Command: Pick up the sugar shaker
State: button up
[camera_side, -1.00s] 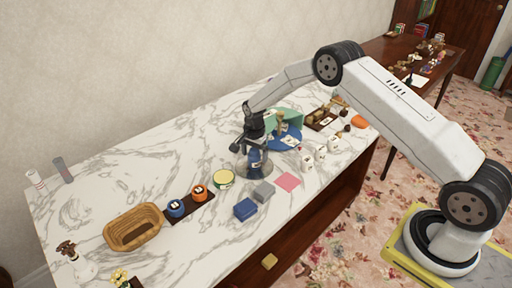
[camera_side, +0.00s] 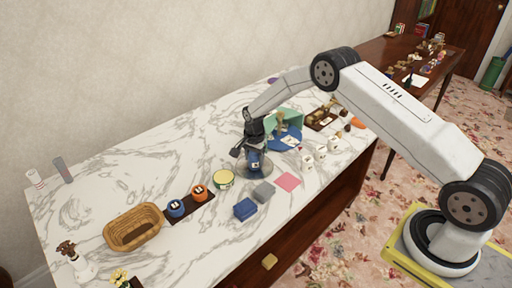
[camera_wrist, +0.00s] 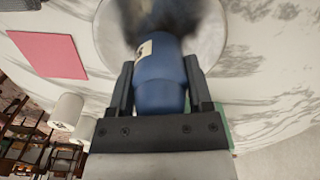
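A blue container with a pale label (camera_side: 254,160), which may be the sugar shaker, stands upright on a round grey plate (camera_side: 241,171). The label's writing is too small to read. My gripper (camera_side: 252,151) is over it, pointing down. In the wrist view the blue container (camera_wrist: 160,82) lies between the two fingers of my gripper (camera_wrist: 160,85), which look open with narrow gaps beside it. Its far end is dark and blurred. Several white labelled jars (camera_side: 307,161) stand to the right of the plate.
Near the plate are a pink square (camera_side: 288,181), a grey block (camera_side: 264,191), a blue box (camera_side: 245,209) and a yellow-topped tin (camera_side: 223,178). A wicker basket (camera_side: 134,228) is at left.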

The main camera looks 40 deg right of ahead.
grip_shut()
jog(key=shift+r, duration=0.15)
jog(key=shift+r, duration=0.75)
jog(key=s+a+r, duration=0.1)
jog(key=s+r, duration=1)
jog(key=s, duration=0.3)
jog(key=shift+a, duration=0.15)
jog(key=shift+r, duration=0.1)
